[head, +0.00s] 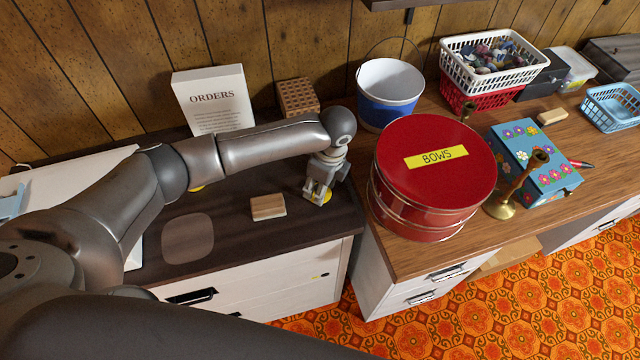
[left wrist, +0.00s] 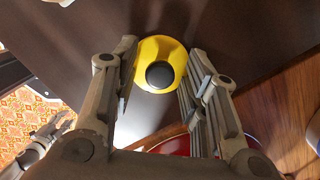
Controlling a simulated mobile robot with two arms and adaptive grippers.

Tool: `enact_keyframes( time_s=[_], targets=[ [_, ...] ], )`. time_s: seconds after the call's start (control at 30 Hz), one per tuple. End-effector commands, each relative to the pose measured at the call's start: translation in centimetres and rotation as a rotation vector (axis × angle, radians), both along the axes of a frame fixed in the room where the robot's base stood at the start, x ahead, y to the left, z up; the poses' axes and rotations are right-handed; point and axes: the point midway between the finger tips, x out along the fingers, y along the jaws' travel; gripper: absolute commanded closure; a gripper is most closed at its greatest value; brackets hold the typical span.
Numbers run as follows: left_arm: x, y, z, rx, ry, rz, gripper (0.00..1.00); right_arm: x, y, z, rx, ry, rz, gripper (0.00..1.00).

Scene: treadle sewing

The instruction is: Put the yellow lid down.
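The yellow lid (left wrist: 147,48) has a round dark knob and lies between the fingers of my left gripper (left wrist: 160,52) in the left wrist view. Both fingers meet its rim on opposite sides. In the head view the left gripper (head: 318,198) is low over the dark cabinet top (head: 240,235), near its right end, with a bit of the yellow lid (head: 326,196) showing. I cannot tell whether the lid touches the top. My right gripper (left wrist: 52,137) shows small at the left of the wrist view, over the floor, with fingers apart.
A striped wooden block (head: 268,207) and a pale rounded patch (head: 187,238) are left of the gripper. The red BOWS tin (head: 440,175) stands close on the right. Behind are a blue-and-white bucket (head: 390,95), a woven box (head: 297,97) and the ORDERS sign (head: 213,100).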

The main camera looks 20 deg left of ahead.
Motion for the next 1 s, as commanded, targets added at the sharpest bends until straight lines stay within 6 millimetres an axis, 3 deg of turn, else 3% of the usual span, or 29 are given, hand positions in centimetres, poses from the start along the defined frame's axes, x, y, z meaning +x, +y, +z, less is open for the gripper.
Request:
enact_keyframes(
  time_s=[0.27,0.7,1.0],
  targets=[
    [0.1,-0.1,0.7,-0.002,-0.004,-0.001,0.59,0.0,-0.1,-0.1,-0.002,0.001,-0.002,0.6],
    [-0.1,-1.4,9.2,-0.002,-0.004,-0.001,0.59,0.0,-0.1,-0.9,-0.001,0.002,-0.002,0.6],
    [-0.3,-1.8,12.1,-0.001,-0.001,0.001,0.59,-0.1,0.1,-1.1,0.001,0.002,-0.002,0.6]
  ],
)
